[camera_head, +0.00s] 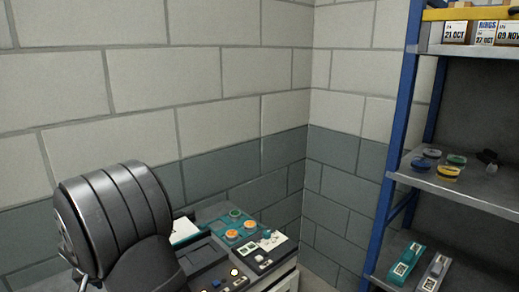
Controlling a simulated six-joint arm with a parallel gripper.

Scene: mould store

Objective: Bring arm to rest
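A large dark grey, ribbed, rounded link of my arm (118,215) fills the lower left of the head view. It stands in front of the wall and hides the left part of a low work surface. A small bright metal piece shows at its lower left edge; I cannot tell what it is. My gripper is not in view, so its fingers and anything in them cannot be seen.
Beside my arm, a teal tray (209,213) holds orange and green round pieces. A dark tray (205,255) lies nearer. At right, a blue-posted shelf (470,190) carries small round items, labelled boxes (455,32) and a teal block (406,264). Block walls meet behind.

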